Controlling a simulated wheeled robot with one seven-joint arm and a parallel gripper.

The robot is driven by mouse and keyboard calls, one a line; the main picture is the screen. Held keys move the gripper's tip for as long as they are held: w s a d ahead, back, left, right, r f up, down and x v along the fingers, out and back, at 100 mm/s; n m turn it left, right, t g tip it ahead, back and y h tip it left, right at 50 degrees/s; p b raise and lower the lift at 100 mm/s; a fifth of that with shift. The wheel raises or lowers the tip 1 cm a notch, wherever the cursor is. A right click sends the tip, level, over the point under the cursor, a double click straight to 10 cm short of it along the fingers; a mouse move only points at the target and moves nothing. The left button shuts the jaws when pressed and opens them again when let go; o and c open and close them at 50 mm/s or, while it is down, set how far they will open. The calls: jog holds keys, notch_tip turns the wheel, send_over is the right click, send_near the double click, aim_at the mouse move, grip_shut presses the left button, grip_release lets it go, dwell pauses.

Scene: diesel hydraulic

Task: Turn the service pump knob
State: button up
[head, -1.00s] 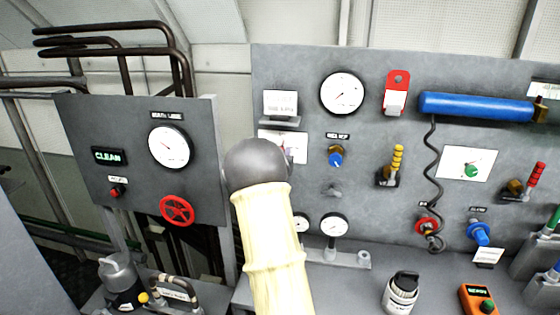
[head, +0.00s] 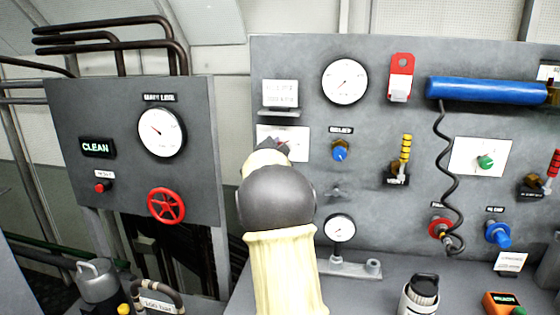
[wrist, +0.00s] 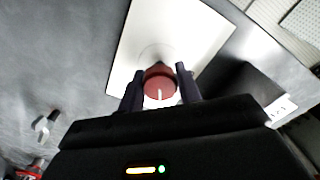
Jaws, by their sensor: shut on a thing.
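A red knob (wrist: 160,86) with a white line on it sits on a white plate (wrist: 180,32) on the grey panel. My gripper (wrist: 159,80) has one dark finger on each side of the knob and is shut on it. In the head view, the white plate (head: 297,135) shows behind my arm, left of the blue relief knob (head: 340,150). There my arm hides most of the red knob and the fingers. The label naming the knob cannot be read.
A gauge (head: 345,81) and a small label shelf (head: 285,112) are close above. A lower gauge (head: 340,228) is beside my arm. Yellow-handled (head: 399,165) and red valves (head: 439,227) stand to the right. A red handwheel (head: 166,205) is on the left panel.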

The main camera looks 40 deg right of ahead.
jog(key=m+b, duration=0.4)
jog(key=m, duration=0.1)
jog(key=shift+f+m, duration=0.15)
jog(key=shift+m, duration=0.15)
dwell(0.4)
jog(key=o, duration=1)
jog(key=shift+s, duration=0.1)
jog(key=b+v, duration=0.3)
jog(key=v, duration=1.4)
jog(key=shift+a, duration=0.2)
